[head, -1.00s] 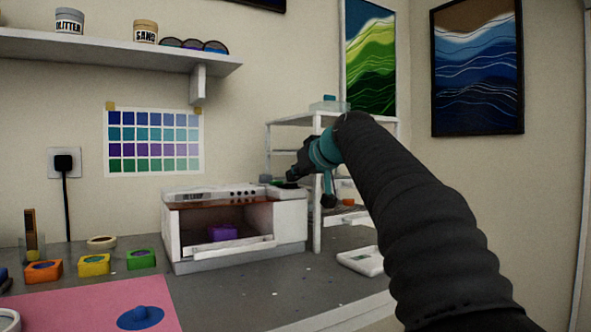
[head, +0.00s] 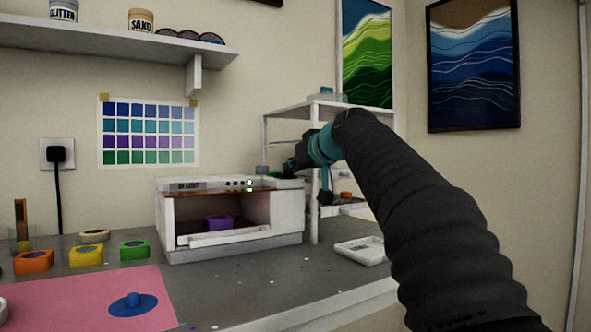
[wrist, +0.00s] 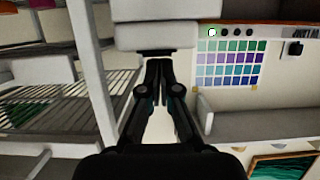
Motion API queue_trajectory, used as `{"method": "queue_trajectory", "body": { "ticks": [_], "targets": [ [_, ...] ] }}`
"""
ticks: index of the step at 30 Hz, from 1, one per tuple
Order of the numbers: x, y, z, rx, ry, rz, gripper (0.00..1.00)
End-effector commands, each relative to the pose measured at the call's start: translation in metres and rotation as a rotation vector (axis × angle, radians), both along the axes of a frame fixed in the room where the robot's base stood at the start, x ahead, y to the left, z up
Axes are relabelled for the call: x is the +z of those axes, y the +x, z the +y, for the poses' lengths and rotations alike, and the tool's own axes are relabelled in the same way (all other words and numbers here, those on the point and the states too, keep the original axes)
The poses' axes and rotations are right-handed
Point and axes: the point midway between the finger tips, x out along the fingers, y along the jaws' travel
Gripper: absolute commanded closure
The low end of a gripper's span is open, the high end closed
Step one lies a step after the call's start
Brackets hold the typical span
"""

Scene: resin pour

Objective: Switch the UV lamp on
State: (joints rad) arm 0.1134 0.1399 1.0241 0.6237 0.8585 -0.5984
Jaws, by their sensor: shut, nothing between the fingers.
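The UV lamp (head: 285,212) is a white box with an open front on the grey bench. A purple piece (head: 219,223) sits inside it. In the wrist view part of the panel shows upside down, with one bright white round spot (wrist: 212,32) beside dark ones. My gripper (head: 288,170) is above the lamp's right end. In the wrist view my shut, empty fingers (wrist: 158,64) point at a white block (wrist: 155,36), their tips close to it; contact is unclear.
A white shelf rack (head: 315,175) stands right of the lamp, close to my gripper. A white tray (head: 360,250) lies on the bench at the right. Orange, yellow and green moulds (head: 134,250) and a pink mat (head: 80,300) are at the left.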

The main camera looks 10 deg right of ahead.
Motion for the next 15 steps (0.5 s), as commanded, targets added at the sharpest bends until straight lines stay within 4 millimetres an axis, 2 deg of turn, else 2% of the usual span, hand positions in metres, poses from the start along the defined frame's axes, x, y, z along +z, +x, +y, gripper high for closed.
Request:
{"method": "queue_trajectory", "body": {
  "ticks": [9, 15],
  "targets": [
    [0.015, 0.0, -0.002, -0.003, 0.0, -0.001, 1.0],
    [0.015, 0.0, -0.002, -0.002, 0.001, -0.001, 1.0]
  ]
}}
